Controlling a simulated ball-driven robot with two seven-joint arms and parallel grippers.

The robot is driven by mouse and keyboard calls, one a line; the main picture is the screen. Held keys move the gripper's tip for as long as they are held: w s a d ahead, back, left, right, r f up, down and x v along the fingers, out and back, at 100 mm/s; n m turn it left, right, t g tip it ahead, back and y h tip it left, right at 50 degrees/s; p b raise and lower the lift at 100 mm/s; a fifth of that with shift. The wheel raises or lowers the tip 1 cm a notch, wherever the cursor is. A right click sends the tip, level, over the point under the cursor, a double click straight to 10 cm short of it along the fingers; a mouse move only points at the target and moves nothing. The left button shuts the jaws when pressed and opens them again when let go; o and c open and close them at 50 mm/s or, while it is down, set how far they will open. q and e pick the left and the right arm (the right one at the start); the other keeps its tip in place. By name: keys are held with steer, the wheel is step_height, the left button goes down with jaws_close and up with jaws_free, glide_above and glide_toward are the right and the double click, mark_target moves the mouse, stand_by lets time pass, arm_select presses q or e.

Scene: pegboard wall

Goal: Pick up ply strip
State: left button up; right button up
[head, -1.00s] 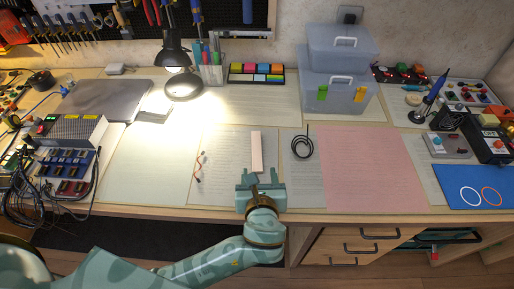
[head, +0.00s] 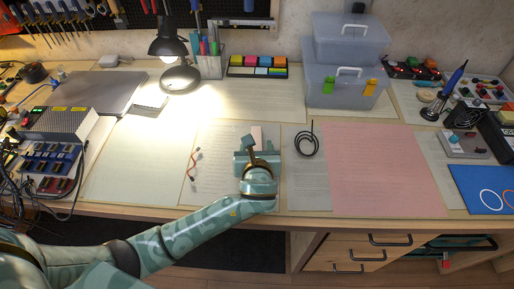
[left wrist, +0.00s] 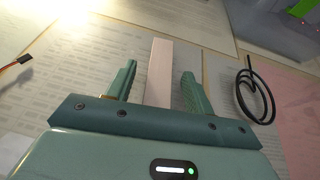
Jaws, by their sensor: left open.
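The ply strip (left wrist: 159,70) is a thin, pale pinkish bar lying on a printed sheet on the bench. In the left wrist view it lies between the two fingers of my left gripper (left wrist: 158,85), running away from me, with its near end hidden behind the gripper body. The fingers are open, with a gap on each side of the strip. In the head view my left gripper (head: 257,150) covers most of the strip, and only its far end (head: 257,131) shows. My right gripper is not in view.
A black cable coil (head: 307,143) lies right of the gripper, and a small wire lead (head: 193,163) lies left of it. A pink sheet (head: 380,165) on the right is bare. A lamp (head: 172,60), a pen holder (head: 209,64) and clear boxes (head: 345,85) stand at the back.

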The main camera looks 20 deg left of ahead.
arm_select(q)
steer(key=c, duration=1)
steer(key=shift+c, duration=0.2)
